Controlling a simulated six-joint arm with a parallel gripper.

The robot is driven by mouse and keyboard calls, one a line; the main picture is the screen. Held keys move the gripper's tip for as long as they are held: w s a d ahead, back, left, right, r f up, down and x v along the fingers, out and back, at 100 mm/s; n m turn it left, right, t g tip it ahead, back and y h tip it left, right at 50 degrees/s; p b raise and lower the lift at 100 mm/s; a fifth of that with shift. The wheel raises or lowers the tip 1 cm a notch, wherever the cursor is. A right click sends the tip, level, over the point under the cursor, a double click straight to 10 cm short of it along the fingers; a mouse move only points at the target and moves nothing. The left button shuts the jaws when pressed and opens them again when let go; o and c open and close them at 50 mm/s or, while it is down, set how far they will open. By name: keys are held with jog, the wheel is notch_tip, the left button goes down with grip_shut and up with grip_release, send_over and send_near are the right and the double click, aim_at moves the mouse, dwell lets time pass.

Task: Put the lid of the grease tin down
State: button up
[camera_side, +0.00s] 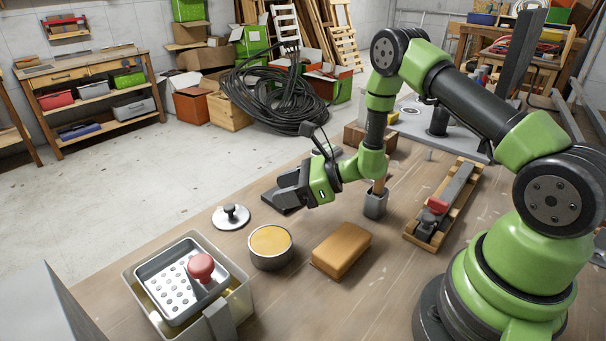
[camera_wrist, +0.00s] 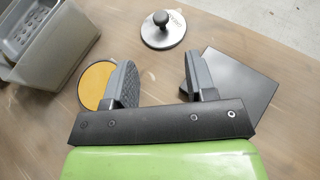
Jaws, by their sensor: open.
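The lid (camera_side: 231,216), a pale metal disc with a dark knob on top, lies on the wooden table left of the grease tin. The grease tin (camera_side: 270,246) is a round open tin with yellow-orange grease in it. The lid also shows in the wrist view (camera_wrist: 163,29), beyond my fingertips, knob up. The tin shows there too (camera_wrist: 97,85), partly hidden behind my left finger. My gripper (camera_side: 284,188) is above the table behind the tin, to the right of the lid. In the wrist view its two fingers (camera_wrist: 160,82) are apart with nothing between them.
A metal bin with a perforated tray and red knob (camera_side: 202,267) stands at the front left. A brown block (camera_side: 341,250) lies right of the tin. A dark flat plate (camera_wrist: 236,88) lies under my right finger. A wooden holder with a red-marked tool (camera_side: 444,204) is farther right.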

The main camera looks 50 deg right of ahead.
jog(key=s+a+r+n+g+y, duration=0.1)
jog(key=s+a+r+n+g, duration=0.25)
jog(key=r+n, duration=0.45)
jog(key=s+a+r+n+g+y, duration=0.25)
jog(key=s+a+r+n, duration=0.25)
jog(key=r, duration=0.5)
jog(key=s+d+r+n+t+h, duration=0.1)
jog(key=s+d+r+n+h, duration=0.1)
jog(key=s, duration=0.5)
jog(key=s+d+r+n+t+h, duration=0.1)
jog(key=s+d+r+n+h, duration=0.2)
jog(key=s+r+n+h, duration=0.2)
jog(key=s+n+h, duration=0.2)
jog(key=s+n, duration=0.1)
jog(key=n, duration=0.1)
jog(key=shift+s+d+n, duration=0.15)
jog(key=shift+s+n, duration=0.05)
jog(key=shift+n, duration=0.1)
